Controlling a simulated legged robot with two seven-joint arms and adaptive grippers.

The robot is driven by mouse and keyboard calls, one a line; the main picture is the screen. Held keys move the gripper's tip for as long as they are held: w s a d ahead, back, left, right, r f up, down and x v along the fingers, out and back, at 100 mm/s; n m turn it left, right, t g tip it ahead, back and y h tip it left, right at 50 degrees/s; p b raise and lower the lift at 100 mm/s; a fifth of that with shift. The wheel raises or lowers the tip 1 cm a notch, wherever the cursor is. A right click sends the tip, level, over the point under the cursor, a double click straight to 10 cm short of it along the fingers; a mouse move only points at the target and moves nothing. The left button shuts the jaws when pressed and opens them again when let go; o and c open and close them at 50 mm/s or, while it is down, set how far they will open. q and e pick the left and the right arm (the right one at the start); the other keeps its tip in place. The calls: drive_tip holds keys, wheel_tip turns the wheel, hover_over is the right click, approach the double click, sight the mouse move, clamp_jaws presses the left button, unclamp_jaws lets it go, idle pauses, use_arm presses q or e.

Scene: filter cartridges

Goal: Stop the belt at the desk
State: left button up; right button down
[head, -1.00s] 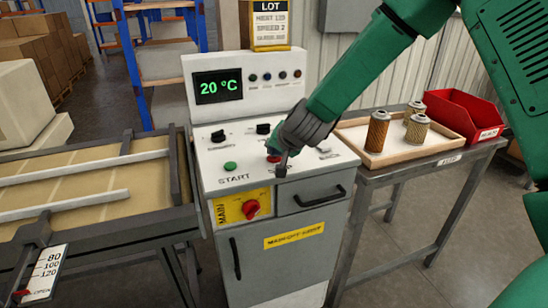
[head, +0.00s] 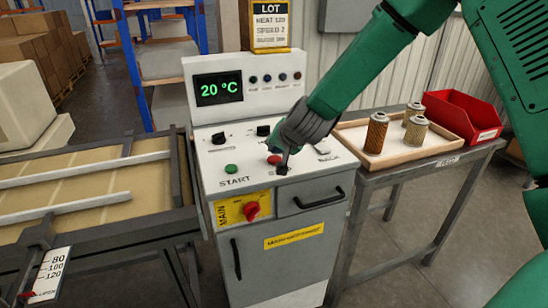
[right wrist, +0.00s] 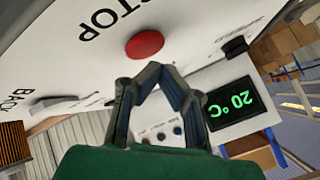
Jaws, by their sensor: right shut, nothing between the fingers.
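The control desk (head: 330,165) stands in the middle of the head view. On its sloped top are a green START button (head: 231,169) and a red STOP button (head: 273,160). My right gripper (head: 283,168) is shut and empty, low over the desk top right beside the red button. In the right wrist view the red button (right wrist: 145,44) lies just beyond the closed fingertips (right wrist: 154,70), under the word STOP. A small gap seems to show there; contact cannot be told. The belt (head: 85,185) lies left of the desk. My left gripper is not in view.
A red rotary MAIN switch (head: 251,210) is on the desk front. Black knobs (head: 218,138) and a white BACK switch (head: 322,148) are on its top. The display (head: 219,87) reads 20 °C. A tray (head: 447,146) with cartridges and a red bin (head: 462,115) stand right.

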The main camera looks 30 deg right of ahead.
sight(275, 159)
drive_tip(key=shift+r, duration=0.1)
wheel_tip(275, 159, up, 5)
drive_tip(key=p, duration=0.5)
idle(0.7)
